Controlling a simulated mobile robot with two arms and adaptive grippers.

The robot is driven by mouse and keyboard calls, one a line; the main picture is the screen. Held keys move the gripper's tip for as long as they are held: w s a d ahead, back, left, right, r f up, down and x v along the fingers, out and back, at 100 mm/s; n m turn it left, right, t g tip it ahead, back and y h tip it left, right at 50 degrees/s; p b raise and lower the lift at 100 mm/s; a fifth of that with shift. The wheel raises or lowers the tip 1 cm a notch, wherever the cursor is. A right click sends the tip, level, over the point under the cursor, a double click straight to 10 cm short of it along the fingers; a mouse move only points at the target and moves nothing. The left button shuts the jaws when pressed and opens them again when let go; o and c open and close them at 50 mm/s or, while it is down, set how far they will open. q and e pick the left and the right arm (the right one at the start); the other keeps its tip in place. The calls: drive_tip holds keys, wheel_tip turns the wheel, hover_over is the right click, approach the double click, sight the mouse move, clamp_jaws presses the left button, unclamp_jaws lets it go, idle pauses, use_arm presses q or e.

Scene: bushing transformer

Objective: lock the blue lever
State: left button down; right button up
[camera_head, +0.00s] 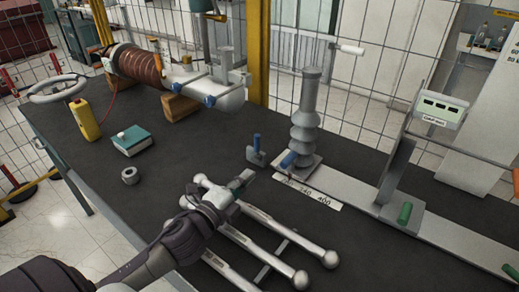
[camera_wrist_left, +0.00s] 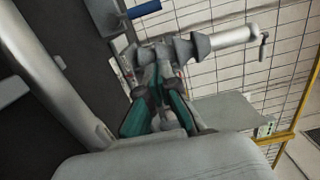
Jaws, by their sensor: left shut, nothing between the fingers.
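Two blue levers show in the head view. One blue lever (camera_head: 257,142) stands upright on a small grey block. The other blue lever (camera_head: 288,160) is tilted, at the foot of the grey ribbed bushing (camera_head: 306,120). My left gripper (camera_head: 246,177) is shut and empty, a little left of and nearer than both levers, apart from them. In the left wrist view my gripper (camera_wrist_left: 160,80) points toward the bushing (camera_wrist_left: 182,50), and one blue lever (camera_wrist_left: 144,9) lies near the top edge; I cannot tell which one. My right gripper is out of view.
Grey rods with round ends (camera_head: 265,250) lie under and beside my left arm. A teal box (camera_head: 132,141), a yellow bottle (camera_head: 84,119) and a metal ring (camera_head: 130,176) are on the left.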

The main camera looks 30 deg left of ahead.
sight(257, 148)
use_arm(q)
drive_tip(key=w+a+p, duration=0.2)
drive_tip(key=w, duration=0.9)
drive_tip(key=shift+w+a+f+p, duration=0.15)
drive_tip(key=shift+w+a+p, duration=0.15)
drive_tip(key=shift+w+a, duration=0.1)
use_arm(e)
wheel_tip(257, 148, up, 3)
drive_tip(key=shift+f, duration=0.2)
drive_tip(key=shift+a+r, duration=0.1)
